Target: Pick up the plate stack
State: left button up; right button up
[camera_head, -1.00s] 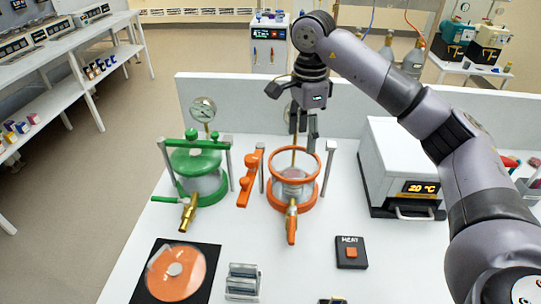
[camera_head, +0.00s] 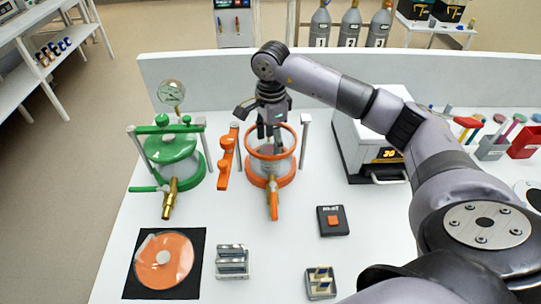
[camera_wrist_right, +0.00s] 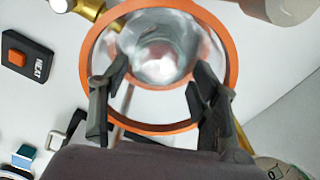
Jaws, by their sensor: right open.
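My right gripper (camera_head: 270,143) points down into the open mouth of the orange-rimmed clear jar (camera_head: 270,182). In the right wrist view its two fingers (camera_wrist_right: 159,82) are spread apart, empty, over the orange rim (camera_wrist_right: 232,75). Between and beyond the fingertips, a shiny, clear round stack (camera_wrist_right: 160,52) shows at the jar's bottom; it looks like the plate stack, but separate plates cannot be made out. In the head view the stack is mostly hidden by the gripper and jar wall. My left gripper is not in view.
A green-lidded jar (camera_head: 173,155) with a gauge stands to the left. An orange clamp post (camera_head: 227,160) and a grey post (camera_head: 304,145) flank the orange jar. A white heater box (camera_head: 350,145) is to the right. An orange disc (camera_head: 163,260) lies front left.

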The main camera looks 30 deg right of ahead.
aim_at(270, 149)
jog(key=shift+s+f, duration=0.1)
jog(key=shift+f, duration=0.2)
notch_tip(270, 149, down, 4)
jog(key=shift+a+r+p, duration=0.15)
jog(key=shift+r+p, duration=0.05)
jog(key=shift+p, duration=1)
jog(key=shift+f, duration=0.6)
jog(key=shift+r, duration=0.1)
jog(key=c, duration=0.9)
